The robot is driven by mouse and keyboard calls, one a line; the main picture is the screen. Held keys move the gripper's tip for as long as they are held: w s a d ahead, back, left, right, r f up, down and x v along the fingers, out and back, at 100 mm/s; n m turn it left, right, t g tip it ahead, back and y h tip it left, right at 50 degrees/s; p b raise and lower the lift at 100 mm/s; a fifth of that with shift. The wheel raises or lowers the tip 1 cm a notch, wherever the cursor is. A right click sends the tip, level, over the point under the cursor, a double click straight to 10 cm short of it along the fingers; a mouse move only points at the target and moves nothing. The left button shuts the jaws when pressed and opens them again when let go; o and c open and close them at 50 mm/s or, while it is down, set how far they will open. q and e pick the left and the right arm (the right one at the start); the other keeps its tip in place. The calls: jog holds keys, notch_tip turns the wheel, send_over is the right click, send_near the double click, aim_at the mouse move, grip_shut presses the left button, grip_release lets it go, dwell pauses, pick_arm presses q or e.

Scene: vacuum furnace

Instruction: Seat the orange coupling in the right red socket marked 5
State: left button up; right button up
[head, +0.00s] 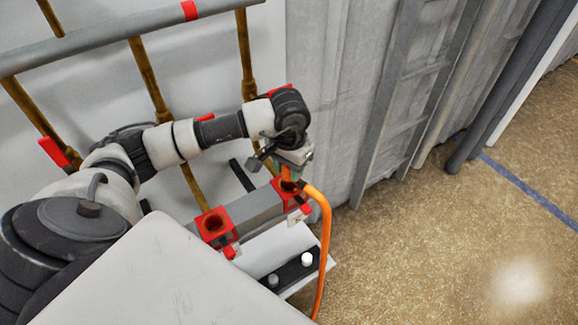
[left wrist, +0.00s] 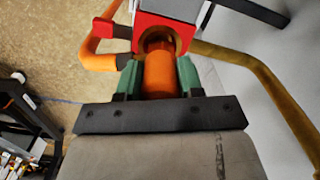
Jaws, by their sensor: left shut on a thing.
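The orange coupling (left wrist: 160,76) is held between the green fingers of my left gripper (left wrist: 158,72). In the head view the left gripper (head: 287,166) is directly over the right red socket (head: 288,193), with a little orange showing between them. In the left wrist view the red socket (left wrist: 165,16) has a round opening, and the coupling's front end is lined up at its mouth. I cannot tell how deep it sits. The orange hose (head: 324,230) curves out right and hangs down. The mark on the white tag is too small to read. My right gripper is not seen.
A left red socket (head: 214,226) with an empty round hole is on the same grey block (head: 252,210). Brown pipes (head: 147,70) run behind the arm. Open floor (head: 440,250) is at right.

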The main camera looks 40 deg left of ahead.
pick_arm(q)
jog(key=shift+f+b, duration=0.5)
jog(key=shift+b, duration=0.1)
dwell(1.0)
jog(key=o, duration=1.1)
jog(key=shift+o, duration=0.2)
notch_tip(320, 180, up, 11)
jog(key=shift+f+b, duration=0.1)
jog(key=shift+b, duration=0.95)
